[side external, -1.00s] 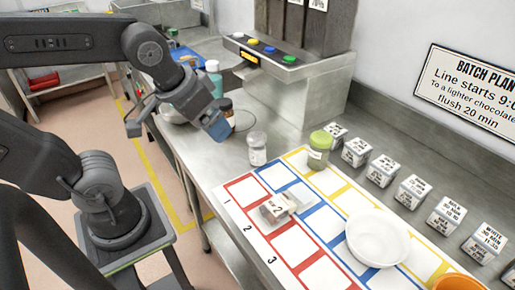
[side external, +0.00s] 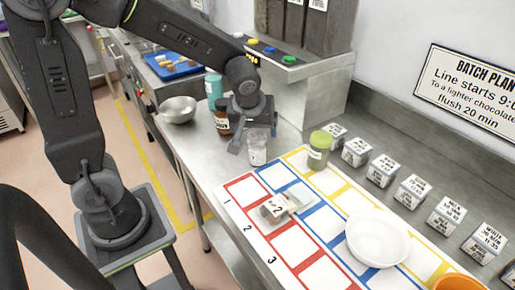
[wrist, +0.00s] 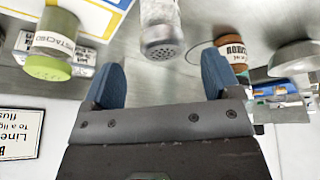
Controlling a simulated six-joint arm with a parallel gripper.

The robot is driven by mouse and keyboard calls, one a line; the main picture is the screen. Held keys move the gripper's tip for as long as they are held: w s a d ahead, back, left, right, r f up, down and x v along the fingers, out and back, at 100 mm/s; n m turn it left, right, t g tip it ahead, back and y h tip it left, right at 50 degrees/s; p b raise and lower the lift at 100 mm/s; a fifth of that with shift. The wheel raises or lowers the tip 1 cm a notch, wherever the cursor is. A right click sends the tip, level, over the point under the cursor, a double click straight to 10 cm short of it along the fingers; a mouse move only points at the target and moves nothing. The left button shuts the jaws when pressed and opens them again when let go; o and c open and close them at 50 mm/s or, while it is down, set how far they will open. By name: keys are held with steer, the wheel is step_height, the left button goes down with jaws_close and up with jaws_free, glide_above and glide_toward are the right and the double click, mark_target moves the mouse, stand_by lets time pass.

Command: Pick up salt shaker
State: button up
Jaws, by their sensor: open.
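The salt shaker (side external: 257,155) stands upright on the steel counter, just beyond the corner of the coloured grid mat (side external: 246,190). Its label and lower body show in the side external view; my gripper hides its top. In the wrist view the shaker (wrist: 161,32) shows its grey perforated cap at the top centre. My gripper (wrist: 161,75) is open, with a blue finger to each side and the cap a little beyond the fingertips, roughly centred on the gap. Nothing is between the fingers.
A green-lidded jar (side external: 320,150) stands to the right of the shaker, and a brown bottle (side external: 222,118) stands close to its left. A teal bottle (side external: 213,88) and a metal bowl (side external: 178,109) are farther left. A white plate (side external: 377,238) lies on the mat.

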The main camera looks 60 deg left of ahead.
mark_target(256, 136)
steer(key=shift+x, duration=3.35)
steer(key=shift+s, duration=0.15)
steer(key=shift+c, duration=0.4)
steer(key=c, duration=1)
steer(key=shift+r, duration=0.1)
